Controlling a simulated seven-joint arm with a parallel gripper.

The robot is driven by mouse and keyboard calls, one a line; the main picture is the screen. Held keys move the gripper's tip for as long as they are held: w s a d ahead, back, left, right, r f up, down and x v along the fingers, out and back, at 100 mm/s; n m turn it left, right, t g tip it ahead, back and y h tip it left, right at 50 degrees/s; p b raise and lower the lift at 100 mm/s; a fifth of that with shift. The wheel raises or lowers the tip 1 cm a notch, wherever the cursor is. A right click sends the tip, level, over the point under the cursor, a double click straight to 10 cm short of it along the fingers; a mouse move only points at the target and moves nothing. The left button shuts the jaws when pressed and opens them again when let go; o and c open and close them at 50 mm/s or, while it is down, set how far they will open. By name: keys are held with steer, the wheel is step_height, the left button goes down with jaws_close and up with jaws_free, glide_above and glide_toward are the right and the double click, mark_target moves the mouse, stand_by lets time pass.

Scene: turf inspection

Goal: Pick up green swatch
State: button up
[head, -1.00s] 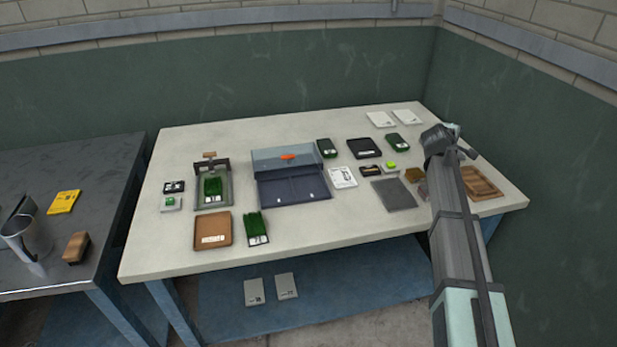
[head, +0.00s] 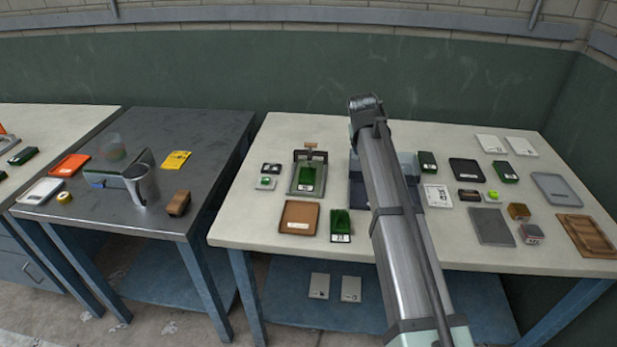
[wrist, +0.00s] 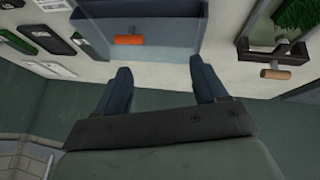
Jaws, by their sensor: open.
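Several green swatches lie on the pale table. One green swatch (head: 307,178) sits in a clamp-like stand (head: 293,186). Another green swatch (head: 340,222) with a white label lies in front of it. Two more, a dark green swatch (head: 428,161) and a green swatch (head: 505,170), lie right of my arm. I cannot tell which one the task names. In the wrist view my gripper (wrist: 161,80) is open and empty, its fingers apart near the blue-grey box (wrist: 165,40). Part of the stand's green swatch (wrist: 294,14) shows at upper right there. My fingers are hidden in the head view.
My arm crosses the head view and covers much of the box (head: 408,165). A brown tray (head: 299,217), grey pad (head: 491,227) and wooden tray (head: 588,236) stand on the table. A dark metal table (head: 100,205) with a jug (head: 144,188) is to the left.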

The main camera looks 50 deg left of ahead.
mark_target(307, 174)
steer(key=s+a+r+m+g, duration=0.1)
steer(key=s+a, duration=0.4)
steer(key=s, duration=0.3)
steer(key=s+a+g, duration=0.2)
steer(key=s+a, duration=0.2)
steer(key=s, duration=0.5)
steer(key=x, duration=1.3)
steer(key=shift+w+a, duration=0.25)
steer(key=shift+a, duration=0.15)
